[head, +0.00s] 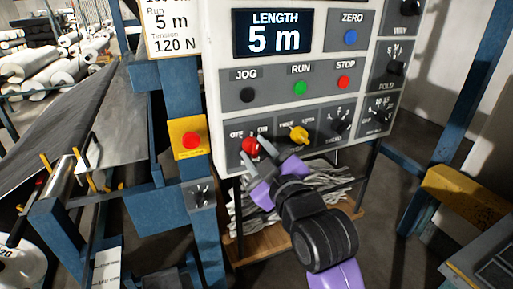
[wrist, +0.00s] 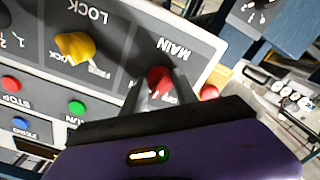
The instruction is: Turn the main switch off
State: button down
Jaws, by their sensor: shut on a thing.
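The main switch is a red knob (head: 250,144) at the lower left of the white control panel (head: 300,86). In the wrist view the red knob (wrist: 159,77) sits below the word MAIN, which appears upside down. My gripper (head: 257,153) reaches up from the lower right, and its two fingers are closed on the knob's sides. In the wrist view my gripper (wrist: 160,90) has a finger on each side of the knob. An OFF label shows near the knob in the head view. The fingers partly hide the knob, so its exact angle is hard to tell.
A yellow lock knob (head: 299,135) is just right of the main switch. Green run (head: 300,87), red stop (head: 343,81) and blue zero (head: 350,37) buttons are above. A red button on a yellow plate (head: 189,140) is on the blue post at left.

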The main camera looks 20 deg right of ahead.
jog(key=n+p, duration=0.1)
jog(key=n, duration=0.4)
jog(key=shift+n, duration=0.3)
jog(key=n, duration=0.4)
jog(key=shift+n, duration=0.4)
jog(key=c, duration=0.9)
grip_release()
jog(key=shift+c, duration=0.2)
jog(key=s+b, duration=0.1)
jog(key=s, duration=0.6)
jog(key=shift+s, duration=0.4)
